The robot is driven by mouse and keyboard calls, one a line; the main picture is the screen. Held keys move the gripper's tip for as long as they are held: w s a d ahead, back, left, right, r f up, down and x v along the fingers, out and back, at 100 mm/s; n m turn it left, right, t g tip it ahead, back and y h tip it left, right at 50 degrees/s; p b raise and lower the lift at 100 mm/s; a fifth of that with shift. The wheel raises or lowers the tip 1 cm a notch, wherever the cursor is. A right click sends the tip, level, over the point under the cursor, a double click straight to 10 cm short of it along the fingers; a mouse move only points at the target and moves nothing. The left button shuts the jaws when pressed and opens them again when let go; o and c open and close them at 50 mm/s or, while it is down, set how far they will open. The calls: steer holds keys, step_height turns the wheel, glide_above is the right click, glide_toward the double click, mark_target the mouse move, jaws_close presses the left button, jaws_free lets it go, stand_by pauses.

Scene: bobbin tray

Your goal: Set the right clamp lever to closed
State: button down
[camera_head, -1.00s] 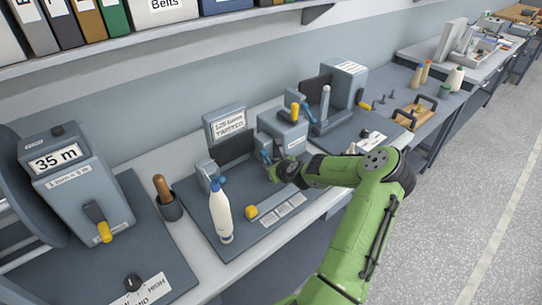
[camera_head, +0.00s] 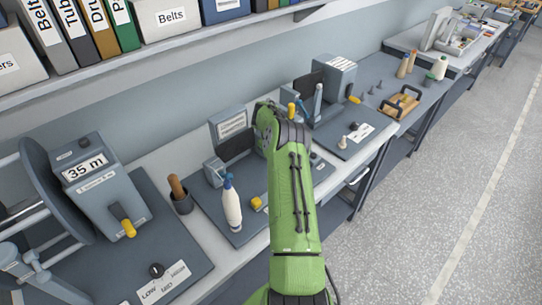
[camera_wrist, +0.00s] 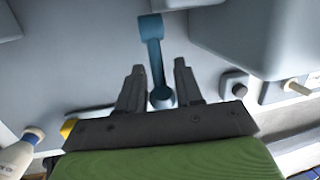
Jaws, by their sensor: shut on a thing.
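The blue clamp lever (camera_wrist: 154,45) stands between the two fingers of my gripper (camera_wrist: 158,72) in the wrist view. My gripper is shut on this lever. In the head view my green arm covers the gripper and the right clamp, so the lever's setting cannot be read there. The left clamp (camera_head: 214,171), grey with a blue part, shows left of my arm.
A white bottle (camera_head: 232,208) and a yellow knob (camera_head: 257,203) stand close left of my arm; they also show in the wrist view. A grey box overhangs the wrist view's right side. A shelf (camera_head: 200,40) runs above the bench. The floor at right is clear.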

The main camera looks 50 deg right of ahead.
steer(key=shift+w+r+g, duration=0.1)
steer(key=shift+r+g, duration=0.05)
steer(key=shift+g, duration=0.35)
stand_by(0.4)
steer(key=c, duration=0.8)
jaws_free()
steer(key=shift+r, duration=0.1)
steer(key=a+r, duration=0.1)
steer(key=r, duration=0.4)
steer(key=a+r, duration=0.1)
steer(key=r, duration=0.9)
steer(key=shift+a+r, duration=0.25)
steer(key=shift+a, duration=0.15)
